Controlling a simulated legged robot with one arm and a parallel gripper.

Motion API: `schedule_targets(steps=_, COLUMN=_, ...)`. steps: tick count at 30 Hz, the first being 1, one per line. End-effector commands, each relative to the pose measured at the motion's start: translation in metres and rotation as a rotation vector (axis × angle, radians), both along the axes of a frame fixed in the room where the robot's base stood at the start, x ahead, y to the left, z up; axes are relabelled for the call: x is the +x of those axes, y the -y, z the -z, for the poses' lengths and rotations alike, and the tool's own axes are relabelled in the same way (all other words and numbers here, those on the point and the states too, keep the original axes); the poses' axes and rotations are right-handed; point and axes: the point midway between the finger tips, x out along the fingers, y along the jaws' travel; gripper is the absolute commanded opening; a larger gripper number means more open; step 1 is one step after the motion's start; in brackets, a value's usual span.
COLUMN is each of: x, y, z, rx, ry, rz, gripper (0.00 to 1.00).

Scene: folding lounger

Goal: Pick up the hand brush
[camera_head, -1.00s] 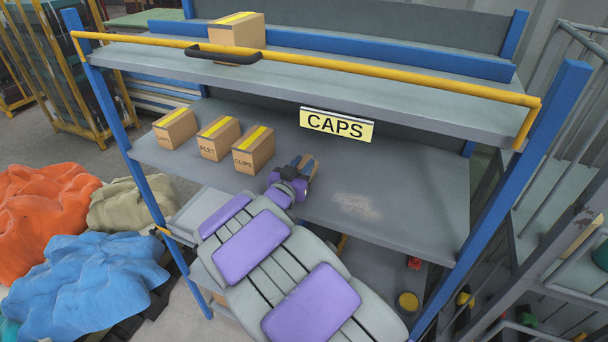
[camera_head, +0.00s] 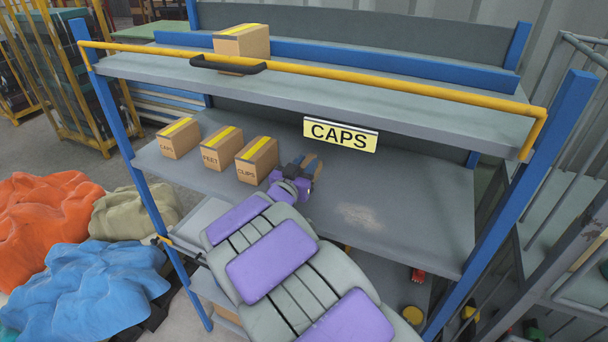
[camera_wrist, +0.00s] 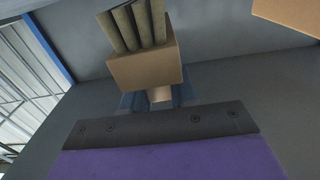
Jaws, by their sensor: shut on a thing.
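The hand brush shows in the wrist view as a tan block (camera_wrist: 145,65) with thick olive-grey bristle tufts on its far side. A pale handle part lies between my fingers. My gripper (camera_wrist: 158,98) is shut on this handle. In the head view my gripper (camera_head: 305,178) is over the middle shelf, right of the CLIPS box, and the brush (camera_head: 314,165) is a small tan shape at its tip. My purple and grey arm hides part of the shelf below. I cannot tell how far the brush is above the shelf.
Three cartons, CAPS (camera_head: 179,138), FEET (camera_head: 222,149) and CLIPS (camera_head: 257,160), stand left of my gripper on the middle shelf (camera_head: 420,210). The shelf's right side is clear apart from a dusty patch.

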Motion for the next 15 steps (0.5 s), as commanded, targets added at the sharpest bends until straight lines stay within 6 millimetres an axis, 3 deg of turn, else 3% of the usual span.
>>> schedule_targets(steps=15, x=-0.101, y=0.02, z=-0.007, rx=0.002, ry=-0.002, rz=-0.002, gripper=0.0)
